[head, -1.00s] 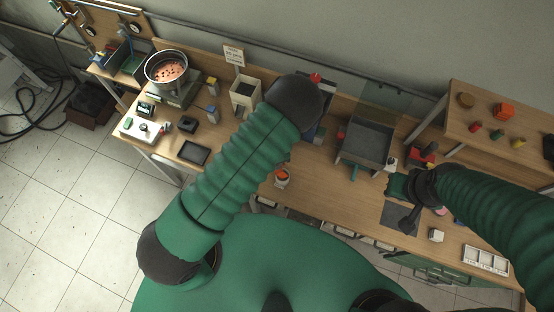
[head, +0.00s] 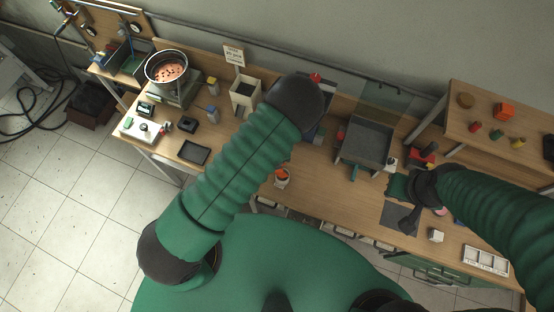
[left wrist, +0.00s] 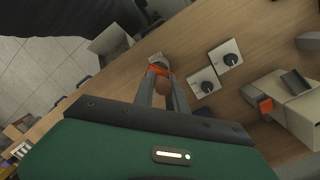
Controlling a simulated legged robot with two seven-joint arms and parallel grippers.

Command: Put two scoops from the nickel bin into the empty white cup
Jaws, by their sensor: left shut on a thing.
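My left arm crosses the middle of the head view, and its gripper is hidden there. In the left wrist view my left gripper (left wrist: 162,92) is shut on an orange-banded thing (left wrist: 159,70), perhaps the scoop, with a pale end beyond the fingertips. A small whitish thing with orange at its top (head: 283,179) shows right of my left arm in the head view. A cream bin (head: 240,103) with a dark inside stands beyond the arm; its label is unreadable. A small white thing (head: 436,236), possibly a cup, stands at right. My right gripper (head: 401,188) is near the bench's right part, jaws unclear.
A grey tray (head: 368,138) stands right of centre on the bench. A pan of coppery pieces (head: 167,70) sits at back left. A white compartment tray (head: 485,260) lies at right. A raised shelf (head: 460,120) stands at back right. Two knobbed plates (left wrist: 202,83) show in the left wrist view.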

